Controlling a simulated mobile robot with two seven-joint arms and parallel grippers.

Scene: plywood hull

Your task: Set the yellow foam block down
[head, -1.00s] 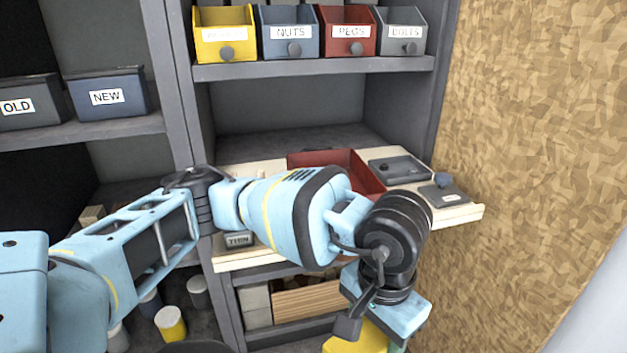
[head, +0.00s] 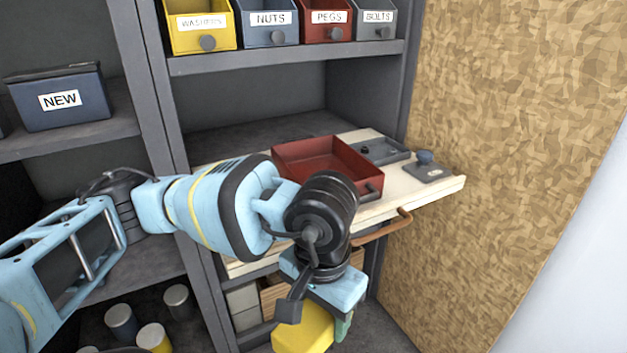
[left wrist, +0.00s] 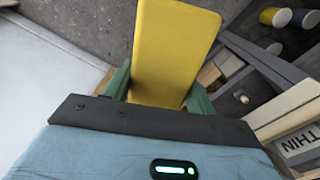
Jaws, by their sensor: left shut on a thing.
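The yellow foam block (head: 303,330) is at the bottom of the head view, partly hidden by my left wrist. My left gripper (head: 318,316) is shut on it and holds it in front of the cabinet, below the level of the pull-out wooden board (head: 420,196). In the left wrist view the yellow block (left wrist: 172,50) stands out between the green fingers of the gripper (left wrist: 160,92). Grey floor or shelf surface shows beyond it; I cannot tell how far below it lies. My right gripper is not in view.
A red tray (head: 318,160) and a small grey lidded piece (head: 430,172) sit on the board, which has a brown handle (head: 385,228). Several cans (head: 153,338) stand low left. A chipboard wall (head: 500,140) closes the right.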

